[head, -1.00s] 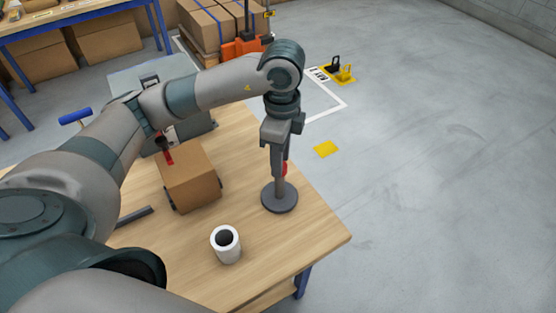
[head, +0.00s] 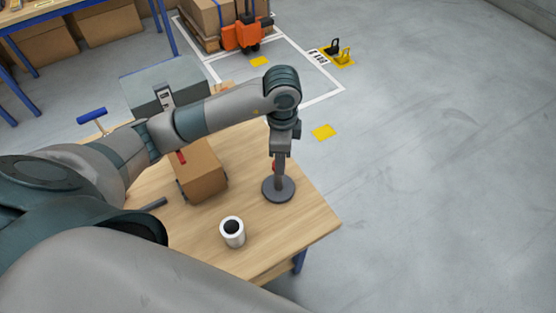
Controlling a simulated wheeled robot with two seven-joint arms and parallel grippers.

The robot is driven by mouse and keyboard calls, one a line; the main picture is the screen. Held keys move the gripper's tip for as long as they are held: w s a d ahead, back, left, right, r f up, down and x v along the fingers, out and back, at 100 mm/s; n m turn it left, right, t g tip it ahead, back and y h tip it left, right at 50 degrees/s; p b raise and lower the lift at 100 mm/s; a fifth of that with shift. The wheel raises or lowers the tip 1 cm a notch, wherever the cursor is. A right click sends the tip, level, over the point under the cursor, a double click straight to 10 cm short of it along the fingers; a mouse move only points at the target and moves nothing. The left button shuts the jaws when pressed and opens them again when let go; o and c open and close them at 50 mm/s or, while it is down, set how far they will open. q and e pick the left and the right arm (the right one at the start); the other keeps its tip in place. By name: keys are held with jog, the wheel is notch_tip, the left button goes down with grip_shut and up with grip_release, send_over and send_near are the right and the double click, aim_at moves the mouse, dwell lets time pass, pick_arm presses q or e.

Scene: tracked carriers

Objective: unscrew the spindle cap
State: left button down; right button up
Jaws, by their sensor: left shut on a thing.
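The spindle is a grey post (head: 281,178) on a round dark base (head: 278,191), upright near the right side of the wooden table. My left gripper (head: 280,160) reaches down onto its top from above and is shut there. The cap itself is mostly hidden between the fingers. A small red part (head: 274,167) shows at the left side of the post, just under the gripper. I cannot tell whether the cap is still seated on the thread. My right gripper is out of view.
A cardboard box (head: 205,178) stands on the table (head: 262,240) left of the spindle. A white cylinder with a dark top (head: 233,236) stands in front. A grey case (head: 165,88) sits behind. The table's right edge is close to the spindle base.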

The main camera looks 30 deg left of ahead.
pick_arm(q)
jog(key=shift+w+a+r+p, duration=0.3)
jog(key=shift+w+r, duration=0.2)
jog(key=shift+w, duration=0.25)
dwell(0.3)
jog(key=c, duration=1.7)
grip_release()
jog(key=shift+c, duration=0.2)
jog(key=o, duration=0.3)
jog(key=shift+w+f, duration=0.1)
jog(key=shift+o, duration=0.2)
jog(key=shift+w+f, duration=0.1)
jog(key=shift+s+d+f, duration=0.1)
jog(key=shift+s, duration=0.1)
